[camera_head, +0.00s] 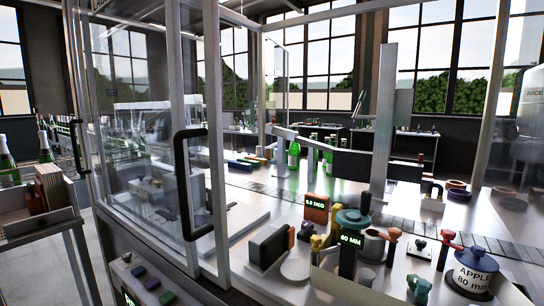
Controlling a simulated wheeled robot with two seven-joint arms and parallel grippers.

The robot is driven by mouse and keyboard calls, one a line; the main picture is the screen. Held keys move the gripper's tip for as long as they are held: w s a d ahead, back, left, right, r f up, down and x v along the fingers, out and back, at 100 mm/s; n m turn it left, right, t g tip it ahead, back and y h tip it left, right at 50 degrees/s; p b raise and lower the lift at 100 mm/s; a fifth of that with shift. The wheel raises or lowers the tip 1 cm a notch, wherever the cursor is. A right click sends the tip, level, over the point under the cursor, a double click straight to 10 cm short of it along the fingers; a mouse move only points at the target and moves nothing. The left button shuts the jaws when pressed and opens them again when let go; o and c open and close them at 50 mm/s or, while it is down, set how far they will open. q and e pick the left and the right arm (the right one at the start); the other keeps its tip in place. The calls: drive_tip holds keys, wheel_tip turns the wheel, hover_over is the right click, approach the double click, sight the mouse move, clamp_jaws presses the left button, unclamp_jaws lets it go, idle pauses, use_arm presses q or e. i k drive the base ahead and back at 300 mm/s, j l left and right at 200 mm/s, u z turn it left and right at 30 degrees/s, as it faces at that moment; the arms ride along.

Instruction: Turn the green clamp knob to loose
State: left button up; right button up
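A green knob (419,289) shows low in the head view, right of centre, near the bottom edge. Its lower part is cut off by the frame, and I cannot tell whether it is tight or loose. I cannot tell for sure which of the two green parts is the clamp knob. Neither of my grippers is in view.
A glass-walled enclosure with a black door handle (194,185) stands on the left. An orange "5.5 DEG" display (316,208), a red-topped post (445,248) and a pot marked "APPLE 80 mm" (474,273) surround the green parts. Green bottles (294,153) stand farther back.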

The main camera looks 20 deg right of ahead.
sight(410, 280)
drive_tip(key=i+j+z, duration=0.15)
drive_tip(key=z, duration=1.75)
